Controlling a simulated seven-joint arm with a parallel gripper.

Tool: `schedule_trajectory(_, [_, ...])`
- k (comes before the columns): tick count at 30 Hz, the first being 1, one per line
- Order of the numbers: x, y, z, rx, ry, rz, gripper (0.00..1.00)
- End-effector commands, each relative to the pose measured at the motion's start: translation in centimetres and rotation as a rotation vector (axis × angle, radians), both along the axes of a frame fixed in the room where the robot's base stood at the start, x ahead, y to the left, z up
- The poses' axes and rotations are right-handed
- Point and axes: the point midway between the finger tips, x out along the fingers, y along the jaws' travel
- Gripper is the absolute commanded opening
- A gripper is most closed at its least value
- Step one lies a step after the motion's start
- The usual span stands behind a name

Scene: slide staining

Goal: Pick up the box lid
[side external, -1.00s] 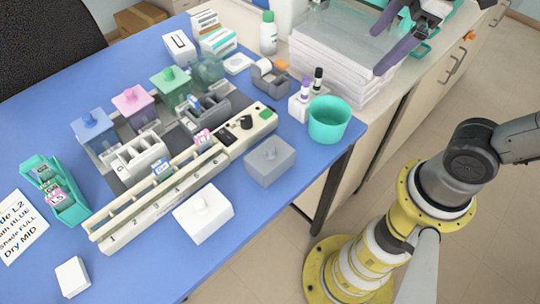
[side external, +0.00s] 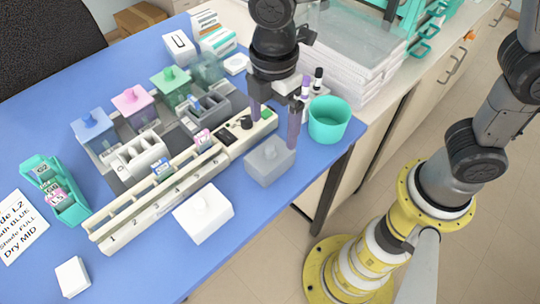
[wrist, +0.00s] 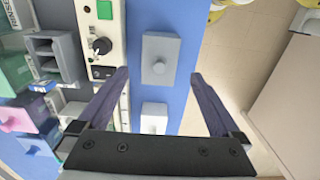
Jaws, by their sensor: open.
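A grey box with a knobbed lid (side external: 268,160) sits on the blue table near its front right edge; in the wrist view its lid (wrist: 160,50) lies between and ahead of my fingers. My gripper (side external: 274,133) is open and empty, pointing down above the grey box. Its purple fingers (wrist: 159,75) are spread wide on either side of the lid's width. I cannot tell the exact height gap.
A long cream numbered rack and control panel (side external: 165,202) runs behind the boxes. A teal cup (side external: 328,121) and a white holder with vials (side external: 299,109) stand to the right. Coloured staining jars (side external: 133,101) are at the back left. The blue table is clear at its front.

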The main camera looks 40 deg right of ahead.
Motion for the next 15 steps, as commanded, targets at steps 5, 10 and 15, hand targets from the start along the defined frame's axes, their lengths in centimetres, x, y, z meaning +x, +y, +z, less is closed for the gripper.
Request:
schedule_trajectory(5, [0.0,0.0,-2.7,-0.002,0.002,-0.001,1.00])
schedule_trajectory(10, [0.0,0.0,-3.7,0.000,0.000,-0.002,1.00])
schedule_trajectory(15, [-0.1,0.5,-5.7,-0.003,0.003,-0.001,1.00])
